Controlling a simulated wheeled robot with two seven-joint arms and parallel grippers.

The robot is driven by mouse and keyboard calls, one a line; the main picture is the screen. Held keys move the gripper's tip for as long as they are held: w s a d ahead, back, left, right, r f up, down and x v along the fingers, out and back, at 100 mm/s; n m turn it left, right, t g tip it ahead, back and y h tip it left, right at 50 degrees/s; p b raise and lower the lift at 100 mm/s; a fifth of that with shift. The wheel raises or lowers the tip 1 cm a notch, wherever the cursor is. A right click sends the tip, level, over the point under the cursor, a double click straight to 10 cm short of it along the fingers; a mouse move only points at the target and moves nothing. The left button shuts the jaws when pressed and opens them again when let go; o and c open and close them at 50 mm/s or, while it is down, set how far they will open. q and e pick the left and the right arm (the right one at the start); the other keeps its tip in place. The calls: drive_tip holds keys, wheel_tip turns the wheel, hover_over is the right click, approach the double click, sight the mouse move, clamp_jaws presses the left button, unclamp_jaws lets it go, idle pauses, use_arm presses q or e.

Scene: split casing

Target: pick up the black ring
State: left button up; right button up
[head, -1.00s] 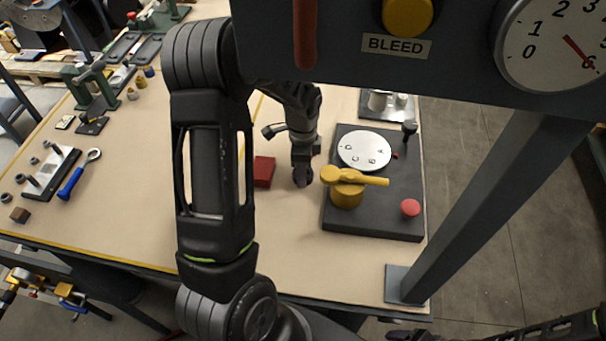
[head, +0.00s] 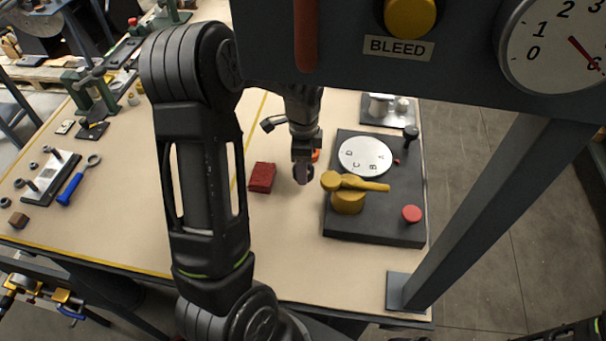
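A dark ring (head: 310,174) shows low at the tip of my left gripper (head: 302,172), over the tan table between the red block and the dark panel. The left gripper points down, and its finger covers the middle of the ring. I cannot tell whether the ring rests on the table or is gripped, or whether the fingers are open. Several small dark rings (head: 20,183) also lie by the pegged plate at the far left. The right gripper is not in view; only part of my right arm shows at the bottom right.
A red block (head: 262,177) sits just left of the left gripper. An orange thing (head: 315,155) is partly hidden behind it. To the right is a dark panel (head: 400,216) with a yellow lever (head: 350,194) and white dial (head: 366,156). A gauge stand overhangs the right side.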

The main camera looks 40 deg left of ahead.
use_arm(q)
wheel_tip(320, 180, up, 6)
drive_tip(key=shift+b, duration=0.35)
drive_tip(key=shift+s, duration=0.1)
idle(0.4)
